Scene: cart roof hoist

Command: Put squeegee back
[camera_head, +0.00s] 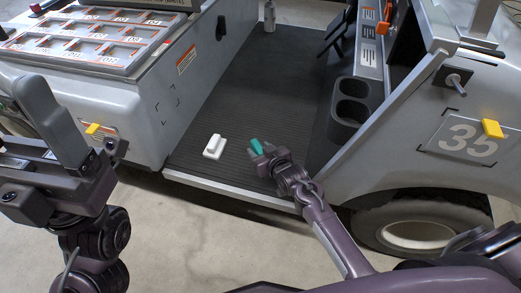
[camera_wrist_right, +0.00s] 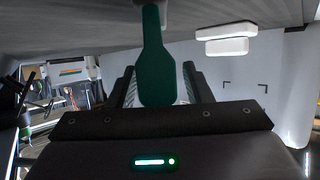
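The squeegee (camera_head: 256,146) shows as a teal handle at the tip of my right gripper (camera_head: 265,158), low over the dark ribbed floor of the cart. In the right wrist view its green handle (camera_wrist_right: 157,68) lies between the two fingers of my right gripper (camera_wrist_right: 158,86), which appear shut on it. The handle narrows toward the top of that view, and its head is mostly out of sight. My left gripper (camera_head: 60,130) is large at the left of the head view, away from the squeegee; its finger gap does not show clearly.
A white block with a raised grip (camera_head: 214,147) sits on the cart floor (camera_head: 260,90), left of the squeegee. A dark double cup holder (camera_head: 350,103) stands to the right. A numbered tray panel (camera_head: 90,38) tops the left side. A bottle (camera_head: 269,16) stands at the far end.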

